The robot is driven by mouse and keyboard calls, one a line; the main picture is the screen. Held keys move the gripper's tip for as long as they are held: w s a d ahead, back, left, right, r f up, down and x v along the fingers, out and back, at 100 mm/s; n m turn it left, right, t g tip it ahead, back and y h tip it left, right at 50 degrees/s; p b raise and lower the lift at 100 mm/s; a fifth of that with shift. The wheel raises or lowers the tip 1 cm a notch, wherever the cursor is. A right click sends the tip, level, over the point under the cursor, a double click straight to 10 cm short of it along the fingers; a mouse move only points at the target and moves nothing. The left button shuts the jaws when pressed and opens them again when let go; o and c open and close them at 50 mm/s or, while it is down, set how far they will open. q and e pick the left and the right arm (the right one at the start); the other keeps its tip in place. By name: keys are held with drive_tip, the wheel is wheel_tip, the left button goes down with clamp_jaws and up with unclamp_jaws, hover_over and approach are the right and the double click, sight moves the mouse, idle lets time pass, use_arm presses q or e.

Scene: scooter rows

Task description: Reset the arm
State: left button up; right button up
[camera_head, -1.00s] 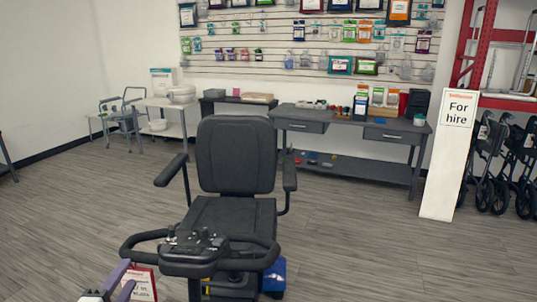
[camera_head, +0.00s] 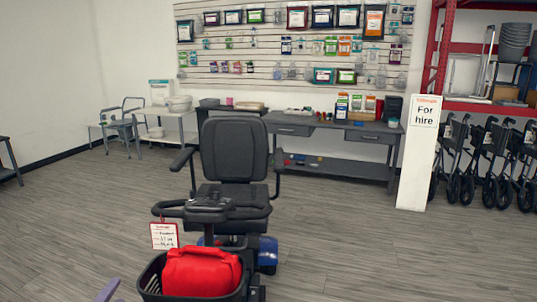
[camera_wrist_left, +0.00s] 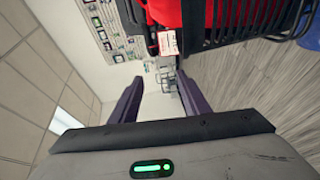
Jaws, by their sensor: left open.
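My left gripper (camera_wrist_left: 158,100) is open and empty in the left wrist view, its two dark purple fingers well apart. In the head view only a small piece of it (camera_head: 109,291) shows at the bottom edge, left of the scooter's basket. The scooter (camera_head: 234,150) stands ahead with a black seat and handlebar. A red bag (camera_head: 201,272) sits in its black front basket (camera_head: 150,285). A white and red tag (camera_head: 164,235) hangs at the left of the handlebar; it also shows in the left wrist view (camera_wrist_left: 168,43). My right gripper is not in view.
A grey workbench (camera_head: 335,132) stands at the back wall under a slatted display wall. A "For hire" post (camera_head: 416,165) stands right, beside red shelving (camera_head: 437,60) and several folded walkers (camera_head: 485,160). Floor is clear left and right of the scooter.

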use_arm(q)
drive_tip(key=s+d+f+m+g+h, duration=0.2)
drive_tip(key=s+d+f+m+g, duration=0.2)
drive_tip(key=s+d+f+m, duration=0.9)
drive_tip(key=s+d+f+m+g+h, duration=0.1)
drive_tip(key=s+d+f+m+g, duration=0.1)
drive_tip(key=s, duration=0.5)
drive_tip(key=s+d+f+m+g+h, duration=0.1)
drive_tip(key=s+d+f+m+g, duration=0.1)
drive_tip(key=s+d+f+m, duration=0.3)
drive_tip(key=shift+s+d+f+m, duration=0.15)
drive_tip(key=shift+s+d+m, duration=0.35)
drive_tip(key=shift+s+d, duration=0.35)
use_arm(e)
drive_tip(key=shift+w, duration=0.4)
use_arm(q)
drive_tip(key=shift+a, duration=0.15)
drive_tip(key=shift+c, duration=0.4)
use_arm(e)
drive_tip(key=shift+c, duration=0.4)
